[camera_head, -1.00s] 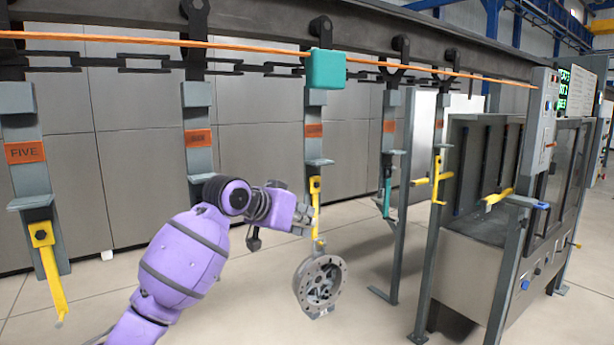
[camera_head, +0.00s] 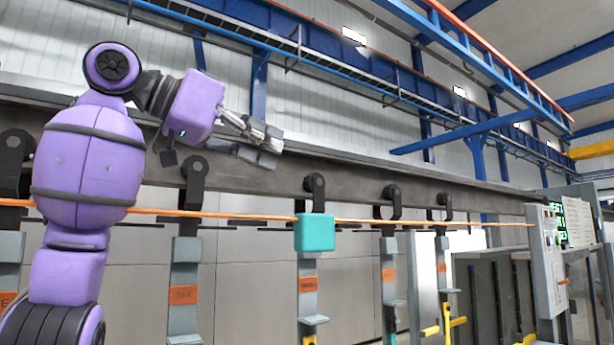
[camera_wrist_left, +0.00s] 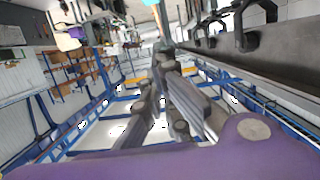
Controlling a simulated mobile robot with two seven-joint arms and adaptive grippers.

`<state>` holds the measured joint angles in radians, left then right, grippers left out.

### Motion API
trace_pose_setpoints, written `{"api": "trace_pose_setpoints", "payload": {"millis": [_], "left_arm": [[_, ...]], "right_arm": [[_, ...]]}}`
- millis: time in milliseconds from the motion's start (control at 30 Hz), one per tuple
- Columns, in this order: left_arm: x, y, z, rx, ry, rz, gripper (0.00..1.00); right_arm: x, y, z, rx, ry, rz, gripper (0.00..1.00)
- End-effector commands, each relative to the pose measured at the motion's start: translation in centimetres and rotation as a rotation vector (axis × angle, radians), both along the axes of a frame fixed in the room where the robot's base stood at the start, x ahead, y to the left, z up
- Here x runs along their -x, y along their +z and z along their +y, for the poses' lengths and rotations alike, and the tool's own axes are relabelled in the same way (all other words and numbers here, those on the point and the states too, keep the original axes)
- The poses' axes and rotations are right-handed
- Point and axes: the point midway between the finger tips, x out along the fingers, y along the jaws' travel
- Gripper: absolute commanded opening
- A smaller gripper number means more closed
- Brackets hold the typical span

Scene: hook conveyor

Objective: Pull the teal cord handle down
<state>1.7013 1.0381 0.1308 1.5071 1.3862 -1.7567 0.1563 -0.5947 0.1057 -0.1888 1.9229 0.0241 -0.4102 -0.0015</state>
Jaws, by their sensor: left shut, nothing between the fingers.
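The teal handle (camera_head: 315,232) is a block on the orange cord (camera_head: 420,223), which runs across the head view in front of the hanging hook plates. My left gripper (camera_head: 270,145) is raised above the cord, up and to the left of the handle, its fingers pointing right. It is shut and empty, apart from the handle. In the left wrist view the closed fingers (camera_wrist_left: 165,75) show at the centre. A small teal and orange patch at that view's top edge may be the handle and cord; I cannot tell. My right gripper is not in view.
A dark conveyor beam (camera_head: 350,192) with hangers runs behind the cord. Hook plates (camera_head: 184,290) with orange labels hang below it. A control panel (camera_head: 547,260) stands at the right. Blue roof steelwork (camera_head: 480,130) is overhead.

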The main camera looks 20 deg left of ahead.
Motion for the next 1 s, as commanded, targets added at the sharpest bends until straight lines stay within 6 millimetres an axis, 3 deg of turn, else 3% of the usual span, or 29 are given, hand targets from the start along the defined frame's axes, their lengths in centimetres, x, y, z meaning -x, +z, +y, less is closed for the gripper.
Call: {"api": "trace_pose_setpoints", "payload": {"millis": [300, 500, 700, 1000], "left_arm": [[-4.7, -1.7, -3.7, 0.0, -0.004, 0.006, 0.0], [-7.6, -2.9, -5.9, -0.002, -0.001, 0.004, 0.0], [-7.4, -5.6, -5.7, 0.0, 0.001, 0.001, 0.0], [-7.3, -6.4, -5.7, 0.001, 0.0, -0.001, 0.0]], "right_arm": [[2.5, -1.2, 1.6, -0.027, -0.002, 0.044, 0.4], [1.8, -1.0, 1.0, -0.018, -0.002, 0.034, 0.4], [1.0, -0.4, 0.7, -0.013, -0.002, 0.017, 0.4], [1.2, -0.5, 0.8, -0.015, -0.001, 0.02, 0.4]]}}
